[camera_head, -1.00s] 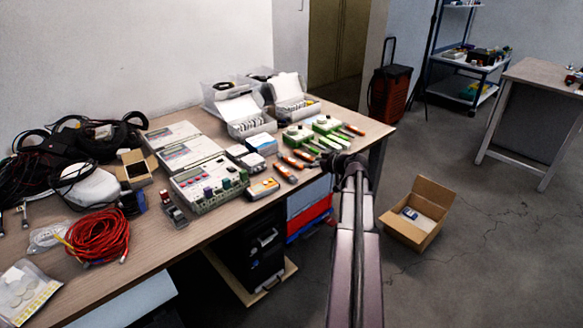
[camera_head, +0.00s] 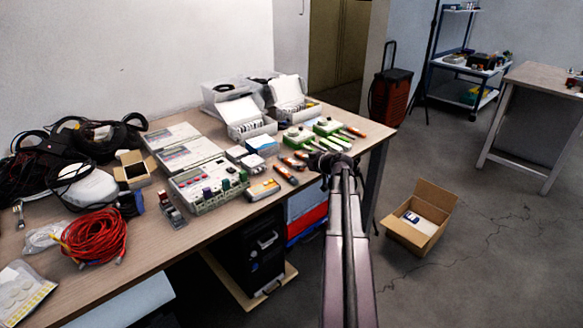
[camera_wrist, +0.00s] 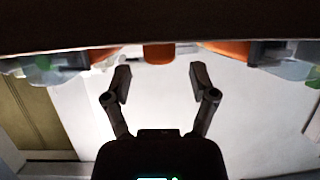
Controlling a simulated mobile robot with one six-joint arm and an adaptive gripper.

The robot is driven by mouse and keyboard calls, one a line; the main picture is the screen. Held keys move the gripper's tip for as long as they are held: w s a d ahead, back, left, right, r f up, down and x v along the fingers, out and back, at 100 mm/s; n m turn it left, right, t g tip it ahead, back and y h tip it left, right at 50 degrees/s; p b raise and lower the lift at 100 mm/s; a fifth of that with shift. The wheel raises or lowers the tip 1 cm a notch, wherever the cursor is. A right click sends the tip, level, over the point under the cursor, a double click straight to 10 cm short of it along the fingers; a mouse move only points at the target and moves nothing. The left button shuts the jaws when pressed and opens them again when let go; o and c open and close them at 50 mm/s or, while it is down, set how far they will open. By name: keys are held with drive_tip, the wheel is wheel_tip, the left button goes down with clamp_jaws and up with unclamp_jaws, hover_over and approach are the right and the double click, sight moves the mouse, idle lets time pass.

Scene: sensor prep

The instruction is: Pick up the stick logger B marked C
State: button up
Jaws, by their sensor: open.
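Several orange-ended stick loggers lie along the right part of the table, some dark and orange (camera_head: 286,175), others with white and green parts (camera_head: 341,142). Their markings are too small to read, so I cannot tell which is B marked C. My gripper (camera_head: 332,164) is at the table's front edge, close to these sticks, and hides part of the row. In the wrist view my gripper (camera_wrist: 160,78) is open and empty, with an orange end (camera_wrist: 160,53) centred beyond and between its fingers. Two more orange ends show left and right of it.
The table (camera_head: 150,262) also holds grey instrument boxes (camera_head: 208,187), a red cable coil (camera_head: 97,236) and open white cases (camera_head: 244,117). A yellow-labelled device (camera_head: 263,189) lies left of the sticks. An open cardboard box (camera_head: 418,218) stands on the floor at right.

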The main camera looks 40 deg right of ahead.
sight(294, 162)
drive_tip(key=shift+b+x, duration=0.75)
drive_tip(key=shift+x, duration=1.4)
drive_tip(key=shift+f, duration=0.1)
clamp_jaws()
